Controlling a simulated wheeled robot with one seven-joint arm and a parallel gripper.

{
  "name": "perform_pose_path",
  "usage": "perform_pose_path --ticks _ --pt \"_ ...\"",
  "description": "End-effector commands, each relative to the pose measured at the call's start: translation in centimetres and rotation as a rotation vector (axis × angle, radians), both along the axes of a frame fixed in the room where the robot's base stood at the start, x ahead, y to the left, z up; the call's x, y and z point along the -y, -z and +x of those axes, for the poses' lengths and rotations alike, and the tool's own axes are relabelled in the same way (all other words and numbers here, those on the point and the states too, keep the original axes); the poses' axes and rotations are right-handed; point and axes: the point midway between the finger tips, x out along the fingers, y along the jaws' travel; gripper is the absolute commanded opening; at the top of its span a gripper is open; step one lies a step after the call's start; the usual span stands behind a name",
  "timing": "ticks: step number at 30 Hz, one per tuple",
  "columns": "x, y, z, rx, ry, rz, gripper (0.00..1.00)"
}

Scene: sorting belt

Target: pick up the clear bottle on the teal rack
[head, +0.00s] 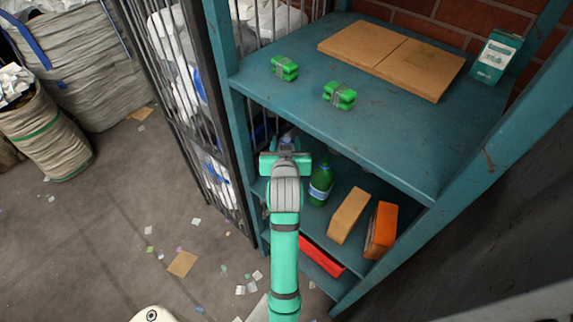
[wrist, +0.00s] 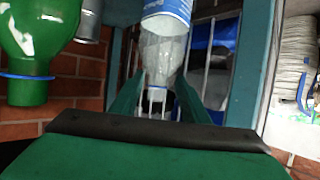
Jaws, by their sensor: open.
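The clear bottle (wrist: 165,55) with a blue-and-white label stands between the fingers of my gripper (wrist: 160,85) in the wrist view, where it appears upside down with its neck and cap nearest the palm. My gripper is open, with a finger on either side of the bottle; I cannot tell whether they touch it. In the head view my gripper (head: 287,150) reaches into the level below the top of the teal rack (head: 370,150), at its left side. There my arm and gripper largely hide the bottle.
A green bottle (head: 321,184) stands just right of my gripper, also in the wrist view (wrist: 30,45). A grey can (wrist: 90,20) is near it. Tan (head: 348,215) and orange (head: 381,230) blocks lie further right. The top shelf is close above; a barred cage (head: 215,110) stands left.

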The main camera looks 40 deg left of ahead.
Motion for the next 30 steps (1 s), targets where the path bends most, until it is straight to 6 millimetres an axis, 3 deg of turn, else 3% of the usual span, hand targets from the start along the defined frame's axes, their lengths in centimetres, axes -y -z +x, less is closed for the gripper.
perform_pose_path --ticks 10,21,26,30 --pt "-2.0 1.4 3.4 -0.001 0.000 -0.001 0.41" --pt "-2.9 1.8 3.9 0.000 -0.005 0.000 0.41" --pt "-2.9 1.8 3.9 0.000 -0.005 0.000 0.03" --pt "-2.9 1.9 3.9 -0.002 -0.005 -0.001 0.00"
